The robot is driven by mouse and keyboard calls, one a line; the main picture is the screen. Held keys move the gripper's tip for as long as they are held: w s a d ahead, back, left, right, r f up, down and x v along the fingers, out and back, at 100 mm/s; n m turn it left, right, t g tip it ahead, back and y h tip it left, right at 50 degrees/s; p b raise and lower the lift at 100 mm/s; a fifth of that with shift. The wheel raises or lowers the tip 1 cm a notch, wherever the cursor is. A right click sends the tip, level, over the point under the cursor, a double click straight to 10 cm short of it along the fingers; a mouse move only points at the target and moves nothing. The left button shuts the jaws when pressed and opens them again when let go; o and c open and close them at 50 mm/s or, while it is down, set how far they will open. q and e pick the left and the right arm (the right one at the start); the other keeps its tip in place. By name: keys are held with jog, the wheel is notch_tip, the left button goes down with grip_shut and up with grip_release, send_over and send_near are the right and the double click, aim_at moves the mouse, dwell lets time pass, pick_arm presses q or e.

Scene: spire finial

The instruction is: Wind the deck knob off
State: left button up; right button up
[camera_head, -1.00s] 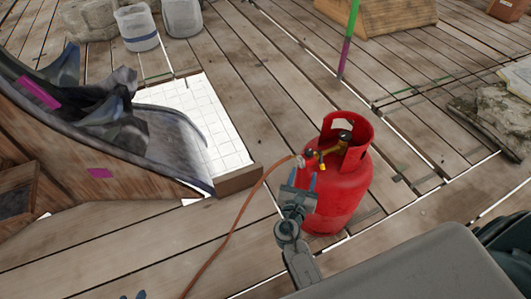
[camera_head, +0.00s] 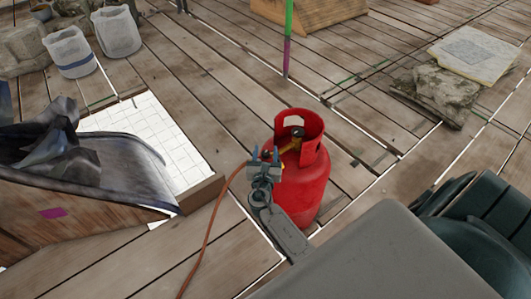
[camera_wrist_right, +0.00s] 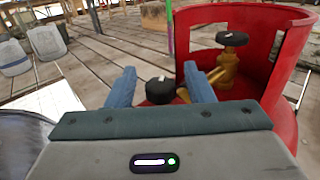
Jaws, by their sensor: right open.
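A red gas cylinder (camera_head: 305,190) stands upright on the plank deck, with an open collar around its top. A black knob (camera_head: 297,131) tops its brass valve inside the collar; it also shows in the right wrist view (camera_wrist_right: 232,38). A second black knob (camera_wrist_right: 160,90) with a pale mark appears between my right gripper's fingers in the wrist view. My right gripper (camera_head: 265,153) is open beside the collar's left side, its blue fingers (camera_wrist_right: 160,78) on either side of that second knob. I cannot tell whether they touch it. My left gripper is not in view.
An orange hose (camera_head: 214,215) runs from the valve area down across the deck. A wooden edge (camera_head: 200,194) and white tiled panel (camera_head: 170,140) lie left. A thin green and purple pole (camera_head: 288,40) stands behind the cylinder. Stone slabs (camera_head: 440,90) lie right.

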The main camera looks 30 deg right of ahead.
jog(key=shift+c, duration=0.5)
jog(key=c, duration=0.9)
